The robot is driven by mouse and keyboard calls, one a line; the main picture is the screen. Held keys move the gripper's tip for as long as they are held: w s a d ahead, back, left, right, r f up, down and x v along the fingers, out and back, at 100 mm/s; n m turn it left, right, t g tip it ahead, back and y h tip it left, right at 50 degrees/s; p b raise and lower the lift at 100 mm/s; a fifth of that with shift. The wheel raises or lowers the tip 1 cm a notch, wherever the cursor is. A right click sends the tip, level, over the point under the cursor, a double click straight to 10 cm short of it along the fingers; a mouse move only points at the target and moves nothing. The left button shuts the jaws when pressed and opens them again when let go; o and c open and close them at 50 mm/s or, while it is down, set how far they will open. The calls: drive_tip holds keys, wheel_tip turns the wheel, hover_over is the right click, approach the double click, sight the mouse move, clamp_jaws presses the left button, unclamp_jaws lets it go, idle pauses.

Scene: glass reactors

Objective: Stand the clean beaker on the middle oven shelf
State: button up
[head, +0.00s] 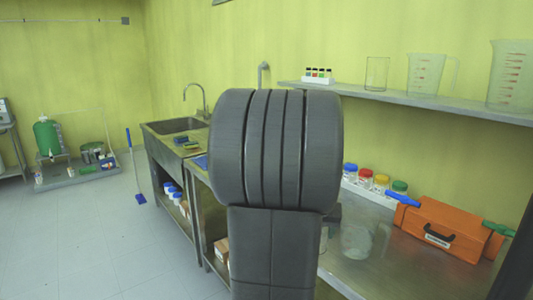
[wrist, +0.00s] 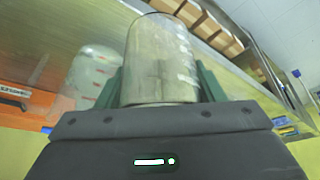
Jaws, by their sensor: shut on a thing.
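In the wrist view a clear glass beaker (wrist: 163,55) with white markings stands between the two green fingers of my gripper (wrist: 160,84). The gripper is shut on it. The glass looks slightly hazy; I cannot tell whether anything is inside. I see no oven or oven shelf in either view.
A wall shelf (head: 420,101) carries glassware and small bottles. On the bench (head: 395,278) are an orange toolbox (head: 440,228), several colour-capped jars (head: 381,184) and a glass vessel (head: 356,240). A sink (head: 175,126) is behind.

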drive_tip(key=w+a+f+n, duration=0.1)
drive_tip(key=w+a+f, duration=0.2)
drive_tip(key=a+f, duration=0.4)
drive_tip(key=w+a+f+n+y, duration=0.1)
drive_tip(key=w+a+f, duration=0.2)
drive_tip(key=f, duration=1)
drive_tip(key=a, duration=0.3)
drive_tip(key=shift+w+a+f, duration=0.25)
drive_tip(key=shift+w+a, duration=0.1)
